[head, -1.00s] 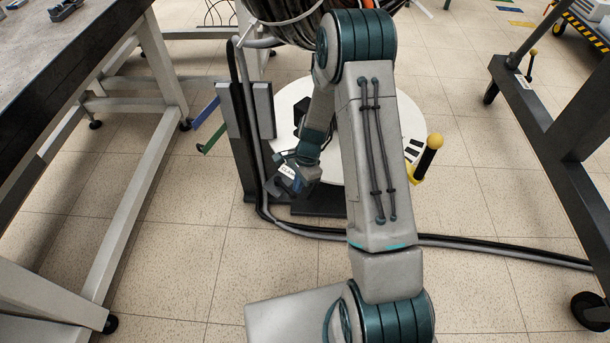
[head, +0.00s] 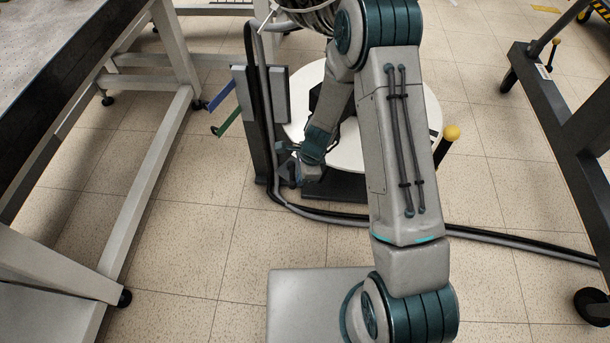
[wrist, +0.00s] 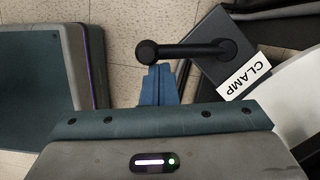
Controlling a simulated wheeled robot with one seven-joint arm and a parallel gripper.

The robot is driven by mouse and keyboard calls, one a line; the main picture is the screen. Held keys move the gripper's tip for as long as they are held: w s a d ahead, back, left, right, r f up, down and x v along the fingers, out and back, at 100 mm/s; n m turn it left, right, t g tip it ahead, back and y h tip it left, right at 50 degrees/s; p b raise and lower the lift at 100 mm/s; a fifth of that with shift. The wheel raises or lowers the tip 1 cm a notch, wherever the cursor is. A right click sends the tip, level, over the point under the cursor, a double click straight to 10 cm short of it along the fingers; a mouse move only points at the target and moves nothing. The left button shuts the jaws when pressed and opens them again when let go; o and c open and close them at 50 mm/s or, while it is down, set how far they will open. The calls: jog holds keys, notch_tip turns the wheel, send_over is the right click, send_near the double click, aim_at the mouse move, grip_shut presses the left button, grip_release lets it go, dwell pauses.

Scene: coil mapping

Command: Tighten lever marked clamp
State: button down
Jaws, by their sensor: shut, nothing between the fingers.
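The clamp lever (wrist: 190,50) is a black bar with a round knob at its left end, fixed to a dark block (wrist: 212,30) in the wrist view. A white label reading CLAMP (wrist: 245,75) sits below and right of its pivot. My gripper (wrist: 160,70) is shut and empty, its blue fingers just below the knob end. I cannot tell whether the fingertips touch the bar. In the head view my gripper (head: 288,172) is low beside the dark post (head: 262,110); the lever cannot be made out there.
A white round disc (head: 425,110) lies behind my arm, with a yellow-knobbed handle (head: 446,142) at its right. Blue (head: 222,95) and green (head: 228,122) bars stick out left of the post. Cables (head: 480,238) run along the floor. Tables stand on both sides.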

jog(key=shift+r, duration=0.15)
dwell(0.3)
jog(key=p+v, duration=0.7)
jog(key=v, duration=0.2)
jog(key=shift+s+d+r+p, duration=0.15)
jog(key=shift+r+p, duration=0.2)
jog(key=s+d+r+n+p, duration=0.1)
jog(key=r+n+p, duration=0.2)
jog(key=r, duration=0.6)
jog(key=s+d+r+n+t+p, duration=0.1)
jog(key=d+r+n+p, duration=0.1)
jog(key=r, duration=0.7)
jog(key=s+d+r+n+p, duration=0.1)
jog(key=s+r+n+p, duration=0.15)
jog(key=r, duration=0.55)
jog(key=s+d+r+n+h+p, duration=0.1)
jog(key=s+d+r+n+p, duration=0.1)
jog(key=r, duration=0.5)
jog(key=s+d+r+n+t+h+p, duration=0.1)
jog(key=s+d+r+n+p, duration=0.2)
jog(key=s+r, duration=0.3)
jog(key=s+d+r+n+t+p, duration=0.1)
jog(key=s+d+r+n+p, duration=0.2)
jog(key=r, duration=0.4)
jog(key=shift+s+r+n+h, duration=0.4)
jog(key=shift+s+n, duration=0.05)
jog(key=shift+s, duration=0.55)
